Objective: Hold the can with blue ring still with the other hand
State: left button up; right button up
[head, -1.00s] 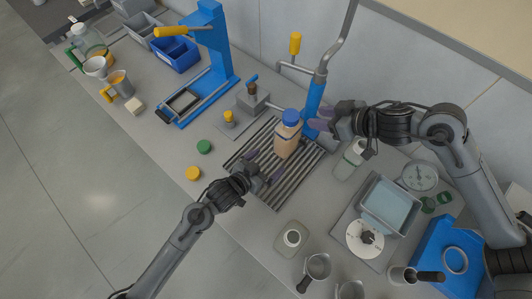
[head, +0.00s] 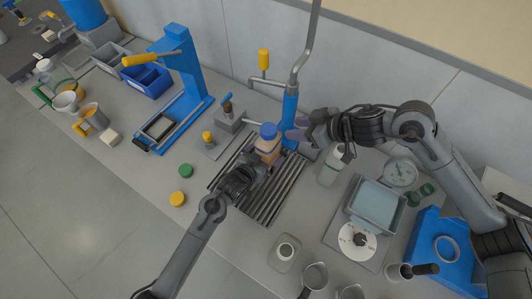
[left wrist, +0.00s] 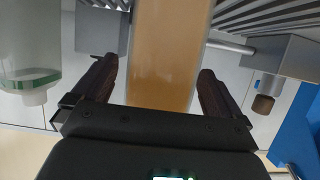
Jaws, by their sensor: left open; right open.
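A tan, translucent container with a blue top (head: 268,131) stands on the ribbed grey rack, in front of the blue post. I take it as the can. My left gripper (head: 258,163) is at its near side, partly overlapping it. In the left wrist view the tan body (left wrist: 168,60) stands between the two open fingers (left wrist: 155,88), with a gap visible on each side. My right gripper (head: 298,132) is open, just right of the blue top; whether it touches is unclear.
The ribbed rack (head: 262,208) lies under the container. A blue post (head: 290,105) with a grey pipe rises behind it. A clear bottle (head: 330,170) stands right of it, and a scale with a tray (head: 350,240) farther right. Yellow (head: 177,199) and green (head: 186,171) caps lie left.

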pick_arm(q)
jog(key=shift+w+d+f, duration=0.15)
jog(key=shift+w+d, duration=0.05)
jog(key=shift+w, duration=0.1)
jog(key=c, duration=1.7)
jog(key=o, duration=1.2)
jog(key=shift+c, duration=0.2)
jog(key=c, duration=0.6)
jog(key=shift+f, duration=0.1)
